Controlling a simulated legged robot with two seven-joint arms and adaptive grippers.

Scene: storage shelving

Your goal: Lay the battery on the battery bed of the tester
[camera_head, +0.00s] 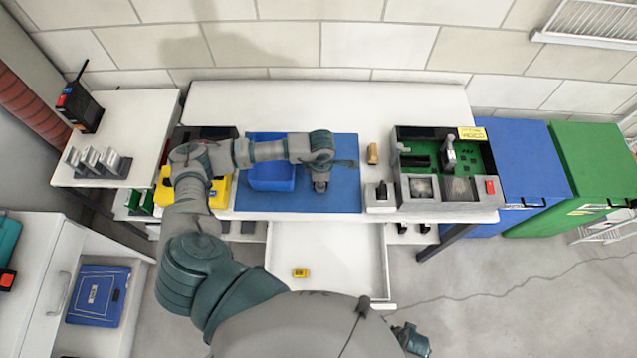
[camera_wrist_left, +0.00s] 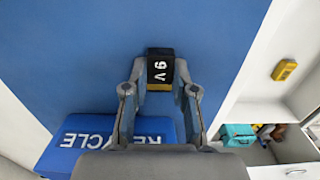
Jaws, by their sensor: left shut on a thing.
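My left gripper (camera_head: 320,186) is over the blue mat, to the right of the blue bin. In the left wrist view my left gripper (camera_wrist_left: 160,98) is shut on a black battery (camera_wrist_left: 160,68) marked "9 V", with a gold band. The battery is at the fingertips, with the blue mat behind it. In the head view the gripper hides most or all of it.
The blue bin (camera_head: 271,178), labelled RECYCLE, is left of the gripper. A small white device (camera_head: 380,197) and a tan block (camera_head: 372,153) stand between mat (camera_head: 344,200) and tester. An open drawer (camera_head: 340,255) below holds a yellow item (camera_head: 300,272).

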